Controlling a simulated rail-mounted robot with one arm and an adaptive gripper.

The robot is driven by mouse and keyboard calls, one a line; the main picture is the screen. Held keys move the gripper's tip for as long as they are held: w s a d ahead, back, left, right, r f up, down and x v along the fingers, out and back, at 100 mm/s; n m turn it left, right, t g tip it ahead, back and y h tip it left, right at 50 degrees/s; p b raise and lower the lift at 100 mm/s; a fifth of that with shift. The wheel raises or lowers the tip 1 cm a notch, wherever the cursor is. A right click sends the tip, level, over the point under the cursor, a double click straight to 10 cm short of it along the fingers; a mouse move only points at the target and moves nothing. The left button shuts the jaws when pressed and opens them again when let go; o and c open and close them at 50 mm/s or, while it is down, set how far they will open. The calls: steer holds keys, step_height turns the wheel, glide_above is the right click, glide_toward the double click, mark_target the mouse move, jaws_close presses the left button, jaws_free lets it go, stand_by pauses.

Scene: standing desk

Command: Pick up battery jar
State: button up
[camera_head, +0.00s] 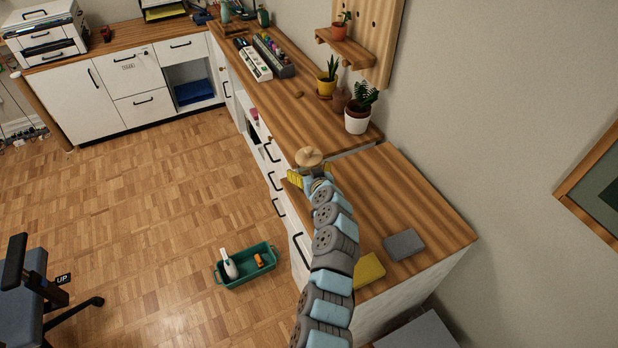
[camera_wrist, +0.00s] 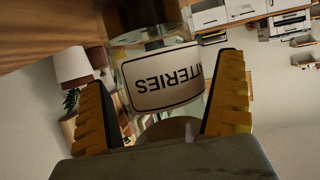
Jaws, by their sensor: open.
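The battery jar (camera_wrist: 160,82) is clear with a pale label reading "BATTERIES", which shows upside down in the wrist view. In the head view its round, tan lid (camera_head: 309,156) shows near the front edge of the wooden desk top, while my gripper hides most of its body. My gripper (camera_head: 308,180) is at the jar, and its yellow fingers are open. In the wrist view the jar shows between the two fingers of my gripper (camera_wrist: 163,88). I cannot tell whether either finger touches it.
A white-potted plant (camera_head: 358,115) stands behind the jar near the wall. A yellow pad (camera_head: 369,270) and a grey pad (camera_head: 403,244) lie on the near desk section (camera_head: 420,205). A green bin (camera_head: 245,277) sits on the floor. The desk right of the jar is clear.

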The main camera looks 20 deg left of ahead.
steer(key=c, duration=1.2)
steer(key=shift+r, duration=0.1)
